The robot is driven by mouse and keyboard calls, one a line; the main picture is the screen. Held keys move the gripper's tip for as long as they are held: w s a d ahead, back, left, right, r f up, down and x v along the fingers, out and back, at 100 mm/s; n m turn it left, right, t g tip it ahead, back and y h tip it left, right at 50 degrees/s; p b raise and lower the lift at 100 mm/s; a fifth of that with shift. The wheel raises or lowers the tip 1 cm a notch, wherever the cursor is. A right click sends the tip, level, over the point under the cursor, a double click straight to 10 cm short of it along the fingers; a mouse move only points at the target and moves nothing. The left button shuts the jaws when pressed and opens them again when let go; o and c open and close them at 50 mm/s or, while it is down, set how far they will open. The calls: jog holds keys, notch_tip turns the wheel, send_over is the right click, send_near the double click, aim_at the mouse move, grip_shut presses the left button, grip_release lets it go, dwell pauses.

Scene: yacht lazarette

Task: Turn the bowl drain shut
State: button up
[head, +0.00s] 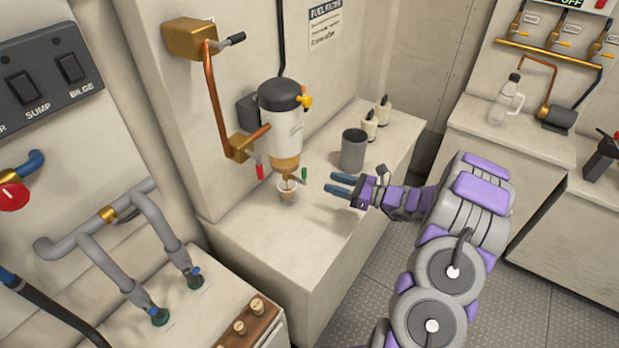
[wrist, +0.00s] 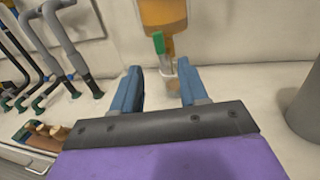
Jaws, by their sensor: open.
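The fuel filter (head: 282,118) is mounted on the wall, with a white body, black top and an amber bowl (head: 285,163) at its lower end. The amber bowl also shows at the top of the wrist view (wrist: 163,14). The bowl drain has a small green handle (head: 304,174), which points upward in the wrist view (wrist: 158,42). A small cup (head: 287,194) stands under the drain. My gripper (head: 332,185) is open and empty, to the right of the green handle. In the wrist view its blue fingers (wrist: 160,88) point toward the drain, with the handle beyond the gap between them, apparently untouched.
A grey cup (head: 353,150) and two small white bottles (head: 376,120) stand right of the filter on the white bench (head: 240,233). A red-handled valve (head: 259,170) hangs left of the bowl. Grey pipes (head: 150,215) are at the left.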

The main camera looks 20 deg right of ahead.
jog(key=b+x, duration=0.1)
jog(key=x, duration=0.7)
jog(key=shift+w+a, duration=0.2)
jog(key=shift+w, duration=0.05)
